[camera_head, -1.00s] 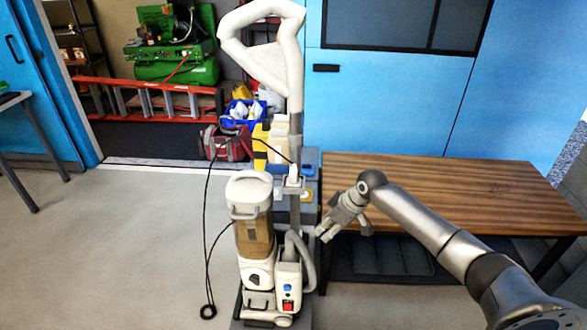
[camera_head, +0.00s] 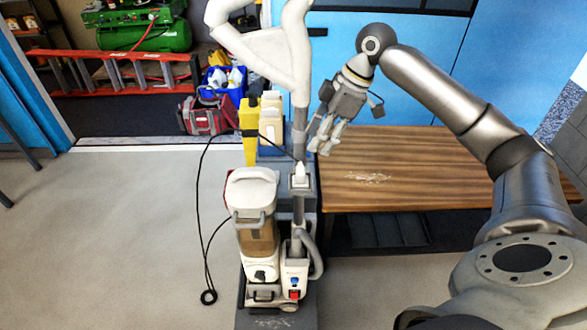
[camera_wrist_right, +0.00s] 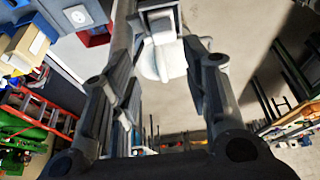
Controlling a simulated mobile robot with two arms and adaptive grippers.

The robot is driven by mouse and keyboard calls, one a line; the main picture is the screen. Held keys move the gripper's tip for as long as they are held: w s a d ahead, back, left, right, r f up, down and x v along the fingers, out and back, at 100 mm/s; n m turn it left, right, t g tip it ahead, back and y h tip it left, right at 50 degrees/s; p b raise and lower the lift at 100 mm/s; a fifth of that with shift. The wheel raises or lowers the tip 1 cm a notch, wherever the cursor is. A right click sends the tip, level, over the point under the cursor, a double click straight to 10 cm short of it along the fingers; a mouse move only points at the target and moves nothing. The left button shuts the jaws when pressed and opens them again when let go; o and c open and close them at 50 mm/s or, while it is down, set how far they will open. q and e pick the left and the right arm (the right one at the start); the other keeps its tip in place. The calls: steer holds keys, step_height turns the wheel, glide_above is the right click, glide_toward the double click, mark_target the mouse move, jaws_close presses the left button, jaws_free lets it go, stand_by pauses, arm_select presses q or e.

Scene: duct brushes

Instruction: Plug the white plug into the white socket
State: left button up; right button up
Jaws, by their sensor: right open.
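The white plug (camera_head: 299,171) stands upright on a grey holder (camera_head: 299,183) on the upright pole of a white vacuum cleaner (camera_head: 254,203). A dark cord runs to the plug from the left. My right gripper (camera_head: 320,148) is open and empty, above and slightly right of the plug, apart from it, fingers pointing down. In the right wrist view the open fingers (camera_wrist_right: 158,75) frame a white rounded part; I cannot tell which part it is. A small white plate on a grey box (camera_wrist_right: 77,16) looks like the white socket; in the head view I cannot make it out. My left gripper is out of view.
A wooden bench (camera_head: 420,170) stands at the right. The vacuum's white handle (camera_head: 290,65) rises just left of my right gripper. A yellow container (camera_head: 250,128) stands behind the vacuum. A red ladder (camera_head: 125,70) lies at the back left.

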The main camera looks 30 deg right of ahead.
steer(key=p, duration=0.1)
glide_above(306, 180)
steer(key=d, duration=0.1)
step_height(306, 180, down, 5)
steer(key=shift+s+f, duration=0.1)
steer(key=shift+s, duration=0.05)
steer(key=shift+f, duration=0.2)
steer(key=x, duration=0.1)
steer(key=p+x, duration=0.2)
steer(key=shift+s+f, duration=0.2)
steer(key=shift+f, duration=0.15)
steer(key=shift+w+f, duration=0.15)
steer(key=shift+f, duration=0.4)
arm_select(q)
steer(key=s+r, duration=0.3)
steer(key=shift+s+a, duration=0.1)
